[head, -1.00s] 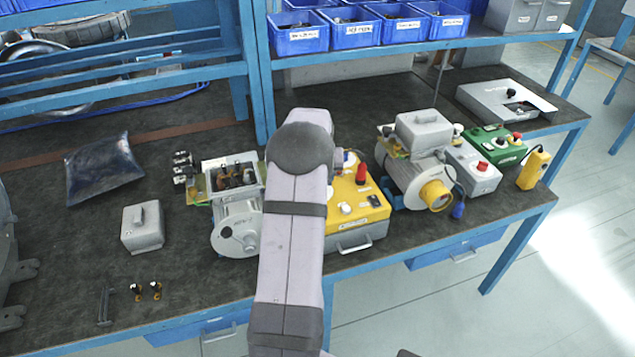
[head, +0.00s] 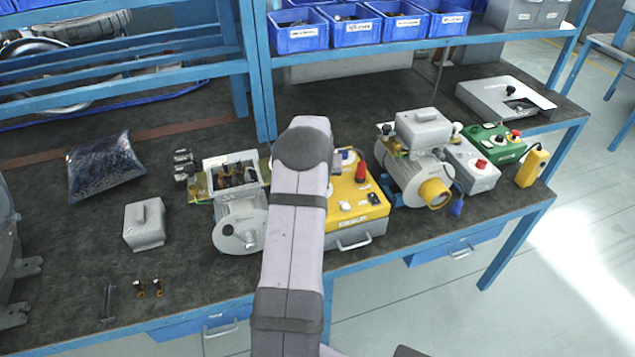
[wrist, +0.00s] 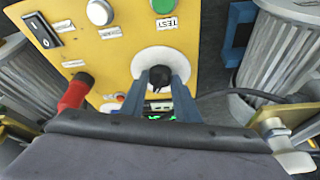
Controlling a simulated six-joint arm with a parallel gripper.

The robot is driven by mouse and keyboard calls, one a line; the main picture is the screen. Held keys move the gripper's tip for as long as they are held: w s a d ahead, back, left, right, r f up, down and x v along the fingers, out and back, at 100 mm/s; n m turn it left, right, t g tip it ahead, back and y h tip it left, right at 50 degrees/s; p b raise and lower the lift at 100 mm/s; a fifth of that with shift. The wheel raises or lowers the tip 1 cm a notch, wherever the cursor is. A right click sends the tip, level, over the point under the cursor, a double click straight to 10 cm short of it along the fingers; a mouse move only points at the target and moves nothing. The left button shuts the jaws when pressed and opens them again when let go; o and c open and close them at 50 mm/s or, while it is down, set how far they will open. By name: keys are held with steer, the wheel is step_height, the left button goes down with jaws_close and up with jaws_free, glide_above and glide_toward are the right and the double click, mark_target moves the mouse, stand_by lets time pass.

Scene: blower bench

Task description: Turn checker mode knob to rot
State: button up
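The checker is a yellow box (head: 350,222) on the bench, partly hidden behind my arm in the head view. In the wrist view its yellow panel (wrist: 108,52) fills the upper middle. The mode knob (wrist: 160,76) is black and sits on a white round dial (wrist: 158,58). My gripper (wrist: 161,80) has two blue fingers, one on each side of the knob, with a narrow gap showing. I cannot tell whether they touch it. The dial's position labels are not readable. The head view hides the gripper behind my arm.
On the panel are a green button (wrist: 163,5) labelled TEST, a white button (wrist: 100,12), a black rocker switch (wrist: 42,30) and a red plug (wrist: 75,92). Motors stand on both sides, one left (head: 240,228) and one right (head: 405,178). Green digits glow below the knob.

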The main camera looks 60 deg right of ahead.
steer(key=shift+w+f+m+g+b, duration=0.15)
steer(key=shift+m+g+b, duration=0.3)
steer(key=shift+m, duration=1.05)
steer(key=shift+a, duration=0.1)
steer(key=o, duration=1)
steer(key=shift+o, duration=0.2)
steer(key=shift+r, duration=0.2)
steer(key=b+v, duration=0.3)
steer(key=v, duration=0.4)
steer(key=shift+a, duration=0.15)
